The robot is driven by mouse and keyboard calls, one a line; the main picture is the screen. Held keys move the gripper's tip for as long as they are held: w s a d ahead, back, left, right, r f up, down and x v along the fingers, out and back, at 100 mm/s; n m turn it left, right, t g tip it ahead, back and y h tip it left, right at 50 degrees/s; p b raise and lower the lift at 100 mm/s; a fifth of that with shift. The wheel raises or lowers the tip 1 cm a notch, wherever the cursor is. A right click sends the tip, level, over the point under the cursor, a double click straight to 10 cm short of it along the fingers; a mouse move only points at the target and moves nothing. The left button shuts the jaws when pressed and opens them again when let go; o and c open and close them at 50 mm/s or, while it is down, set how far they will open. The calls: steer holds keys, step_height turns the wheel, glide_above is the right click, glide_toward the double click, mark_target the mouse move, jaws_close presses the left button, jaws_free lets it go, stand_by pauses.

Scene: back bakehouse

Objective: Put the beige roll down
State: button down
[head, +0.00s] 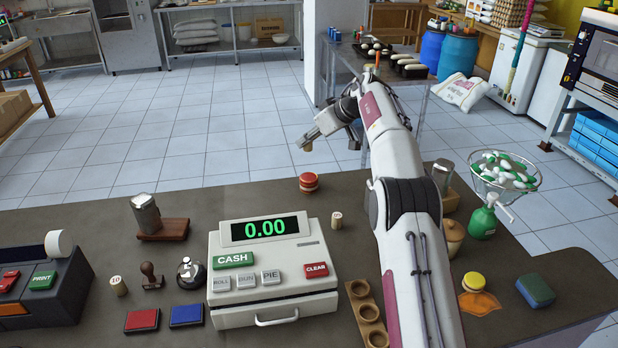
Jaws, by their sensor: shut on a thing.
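My gripper (312,137) is at the upper middle of the head view, raised past the far edge of the counter, with tiled floor behind it. It is shut on a small beige roll (304,145), which shows at the fingertips; the fingers hide part of it. Another small beige roll (336,220) stands upright on the dark counter (250,196), right of the cash register. A third beige roll (118,286), with a number on its top, stands at the left, near the wooden stamp.
The cash register (262,268) fills the middle of the counter. A bell (191,272), stamp (151,275) and ink pads (142,320) are left. The counter's far middle has bare room.

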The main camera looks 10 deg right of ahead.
steer(key=shift+d+r, duration=0.1)
steer(key=shift+r, duration=0.65)
steer(key=shift+s, duration=0.1)
steer(key=shift+s+f+m+h, duration=0.15)
steer(key=shift+s+m+h, duration=0.15)
steer(key=shift+m, duration=0.1)
stand_by(0.3)
glide_above(309, 177)
steer(key=shift+w+f, duration=0.1)
steer(key=shift+f, duration=3.05)
steer(key=shift+f, duration=0.1)
steer(key=shift+f, duration=1.75)
steer(key=shift+f, duration=0.1)
